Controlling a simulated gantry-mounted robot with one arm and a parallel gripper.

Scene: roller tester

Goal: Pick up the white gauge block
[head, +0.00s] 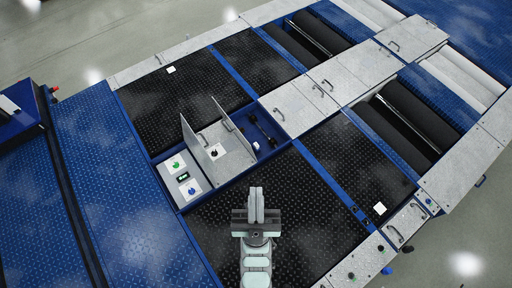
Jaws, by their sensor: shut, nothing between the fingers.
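My gripper (256,190) is at the lower middle of the head view, above the black tread plate, with its two pale fingers together and nothing between them. Small white square pieces show in several places. One white piece (380,208) lies on the black plate at the lower right, and another (171,69) lies on the black plate at the upper left. Both are apart from my gripper. I cannot tell which is the white gauge block, or how thick they are.
An open compartment (264,136) with raised grey lids (228,115) is beyond my gripper. A control panel (184,178) with green and blue knobs is to its left. Dark rollers (428,110) sit in openings at the right. The black plate (300,220) around my gripper is mostly clear.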

